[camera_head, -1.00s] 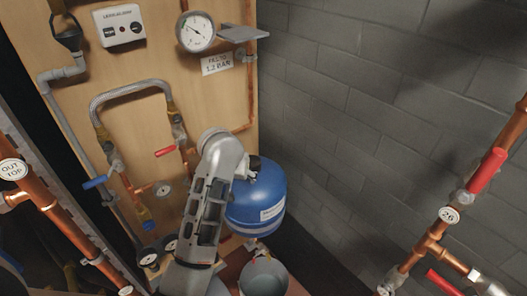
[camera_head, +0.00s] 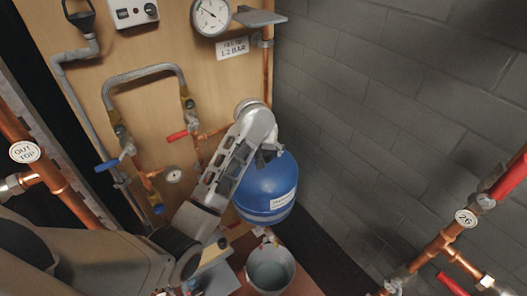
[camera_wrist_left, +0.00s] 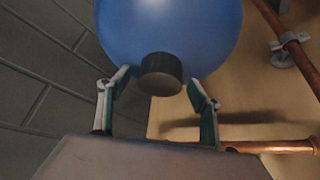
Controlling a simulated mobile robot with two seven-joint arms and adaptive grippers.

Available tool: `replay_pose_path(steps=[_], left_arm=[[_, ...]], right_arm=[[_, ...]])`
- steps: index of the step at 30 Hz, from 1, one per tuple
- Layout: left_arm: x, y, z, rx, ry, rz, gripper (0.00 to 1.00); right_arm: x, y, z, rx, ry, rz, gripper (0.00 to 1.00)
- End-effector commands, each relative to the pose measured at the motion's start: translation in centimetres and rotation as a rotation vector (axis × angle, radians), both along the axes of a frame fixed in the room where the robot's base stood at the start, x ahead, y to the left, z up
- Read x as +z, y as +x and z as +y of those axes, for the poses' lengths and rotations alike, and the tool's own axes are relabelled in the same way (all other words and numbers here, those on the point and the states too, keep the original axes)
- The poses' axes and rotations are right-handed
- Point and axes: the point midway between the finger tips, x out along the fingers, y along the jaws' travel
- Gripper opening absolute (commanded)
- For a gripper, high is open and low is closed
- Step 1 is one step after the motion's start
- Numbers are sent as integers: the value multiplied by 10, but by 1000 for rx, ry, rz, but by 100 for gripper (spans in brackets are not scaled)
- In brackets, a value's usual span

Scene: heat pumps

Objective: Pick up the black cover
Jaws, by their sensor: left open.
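The black cover (camera_wrist_left: 160,74) is a short dark round cap on the end of the blue tank (camera_wrist_left: 170,25) in the left wrist view. My left gripper (camera_wrist_left: 158,82) is open, with one finger on each side of the cover and a visible gap on both sides. I cannot tell whether the fingertips reach its depth. In the head view the blue tank (camera_head: 268,190) hangs by the wooden panel, and my left gripper (camera_head: 268,152) is at its top. There my wrist and gripper hide the cover. My right gripper is not in view.
The wooden panel (camera_head: 235,80) carries a gauge (camera_head: 210,16), a grey shelf (camera_head: 260,18) and pipes with red and blue valve handles. A grey bucket (camera_head: 270,270) stands below the tank. A copper pipe (camera_wrist_left: 270,146) runs near the gripper's right side.

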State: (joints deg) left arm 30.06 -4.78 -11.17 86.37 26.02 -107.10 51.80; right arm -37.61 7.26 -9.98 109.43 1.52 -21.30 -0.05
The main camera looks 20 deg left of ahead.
Motion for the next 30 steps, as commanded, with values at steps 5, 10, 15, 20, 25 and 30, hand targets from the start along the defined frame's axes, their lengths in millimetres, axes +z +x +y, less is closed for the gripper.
replay_pose_path(steps=[5,10,15,20,25,30], left_arm=[[-1,1,-1,0,-1,-1,64],[-1,1,-1,0,-1,-1,35],[-1,1,-1,0,-1,-1,29],[-1,1,-1,0,-1,-1,29],[3,3,0,0,-1,-2,29],[15,12,1,-3,0,-2,29]], right_arm=[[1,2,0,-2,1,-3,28],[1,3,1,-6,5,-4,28],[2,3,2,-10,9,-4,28],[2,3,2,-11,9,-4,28],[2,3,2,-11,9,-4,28],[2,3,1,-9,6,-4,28]])
